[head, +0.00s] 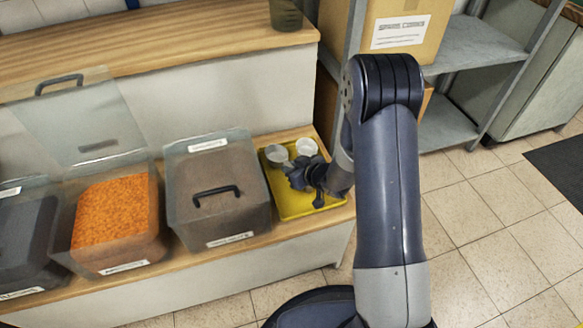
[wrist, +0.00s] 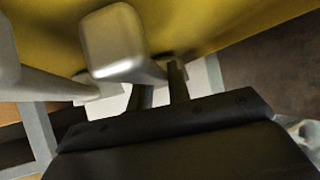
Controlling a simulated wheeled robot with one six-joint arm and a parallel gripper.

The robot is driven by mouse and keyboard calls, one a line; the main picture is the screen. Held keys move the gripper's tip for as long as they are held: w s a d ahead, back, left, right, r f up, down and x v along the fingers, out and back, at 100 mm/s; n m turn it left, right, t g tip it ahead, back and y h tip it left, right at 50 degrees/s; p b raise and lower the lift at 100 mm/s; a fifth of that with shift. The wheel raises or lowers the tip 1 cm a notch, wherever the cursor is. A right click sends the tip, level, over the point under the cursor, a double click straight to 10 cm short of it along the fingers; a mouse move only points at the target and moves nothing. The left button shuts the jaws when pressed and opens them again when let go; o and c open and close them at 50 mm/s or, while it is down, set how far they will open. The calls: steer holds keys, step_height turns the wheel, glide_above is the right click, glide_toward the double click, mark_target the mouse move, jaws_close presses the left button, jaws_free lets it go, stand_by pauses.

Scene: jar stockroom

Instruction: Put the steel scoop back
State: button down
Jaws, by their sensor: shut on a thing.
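My gripper (head: 308,178) is low over the yellow tray (head: 297,208) at the right end of the low shelf. In the wrist view my gripper (wrist: 162,85) is shut on a steel scoop (wrist: 113,40), whose squarish bowl shows just beyond the fingers. The grip point is mostly hidden. A second steel piece, like another scoop (wrist: 15,75), shows at the left edge of the wrist view. In the head view two pale round shapes, likely scoop bowls, show at the tray's back; I cannot tell which one is held or whether it touches the tray.
Left of the tray stands a closed clear bin (head: 218,190) with brown contents and a black handle. Further left is a bin of orange contents (head: 115,215) with its lid raised. A wooden counter (head: 160,38) is behind. Grey shelving with a cardboard box (head: 402,30) stands at right.

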steer(key=shift+s+f+b, duration=0.25)
steer(key=shift+f+b, duration=0.2)
steer(key=shift+f, duration=0.3)
steer(key=c, duration=1.3)
jaws_free()
steer(key=shift+o, duration=0.2)
steer(key=p+v, duration=0.1)
steer(key=v, duration=0.2)
steer(key=r+p+v, duration=0.1)
steer(key=v, duration=0.3)
steer(key=p+v, duration=0.1)
steer(key=v, duration=0.3)
steer(key=shift+w+a+r, duration=0.1)
steer(key=shift+w+r, duration=0.1)
steer(key=shift+r, duration=0.05)
